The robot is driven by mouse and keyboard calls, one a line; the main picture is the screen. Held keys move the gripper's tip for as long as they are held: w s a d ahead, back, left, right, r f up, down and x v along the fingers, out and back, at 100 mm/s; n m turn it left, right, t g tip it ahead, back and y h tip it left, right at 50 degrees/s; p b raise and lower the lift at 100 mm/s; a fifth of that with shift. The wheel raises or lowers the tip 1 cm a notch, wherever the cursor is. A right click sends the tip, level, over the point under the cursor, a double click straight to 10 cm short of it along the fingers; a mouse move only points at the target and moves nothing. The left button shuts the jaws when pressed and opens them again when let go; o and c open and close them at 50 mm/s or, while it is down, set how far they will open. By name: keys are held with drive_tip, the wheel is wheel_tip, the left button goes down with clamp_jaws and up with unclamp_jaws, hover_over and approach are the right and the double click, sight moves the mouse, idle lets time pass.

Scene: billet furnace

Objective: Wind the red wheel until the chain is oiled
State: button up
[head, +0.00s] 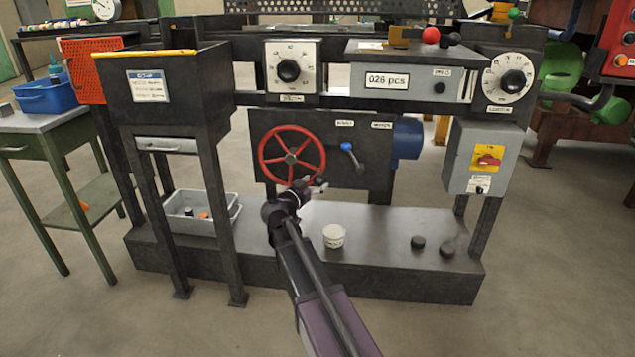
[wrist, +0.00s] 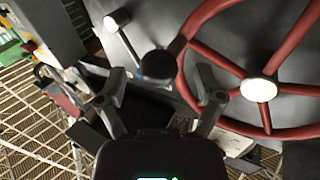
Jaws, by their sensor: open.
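The red wheel (head: 292,154), a spoked handwheel with a pale hub, is on the dark front panel of the machine. It shows large at the right of the wrist view (wrist: 192,88). My gripper (head: 318,185) is just below and right of the wheel in the head view. In the wrist view the gripper's two fingers (wrist: 162,88) are spread apart. A dark round knob (wrist: 157,64) shows between and beyond the fingers, beside the wheel rim; I cannot tell whether it is fixed to the wheel. Nothing is gripped. I cannot make out the chain.
A blue-ended lever (head: 347,147) is on the panel right of the wheel. A white cup (head: 334,236) and dark discs (head: 418,242) stand on the plinth (head: 380,225). A grey bin (head: 203,212) is at left. An electrical box (head: 476,158) hangs at right.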

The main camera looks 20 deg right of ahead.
drive_tip(key=shift+w+d, duration=0.45)
drive_tip(key=shift+d, duration=0.15)
clamp_jaws()
drive_tip(key=w+a+f+m+y+p, duration=0.1)
drive_tip(key=w+a+f+m+y, duration=0.3)
drive_tip(key=a+f+m+y, duration=0.2)
drive_tip(key=shift+w+a+m+y+p, duration=0.3)
drive_tip(key=shift+a+m, duration=0.85)
drive_tip(key=shift+m, duration=0.55)
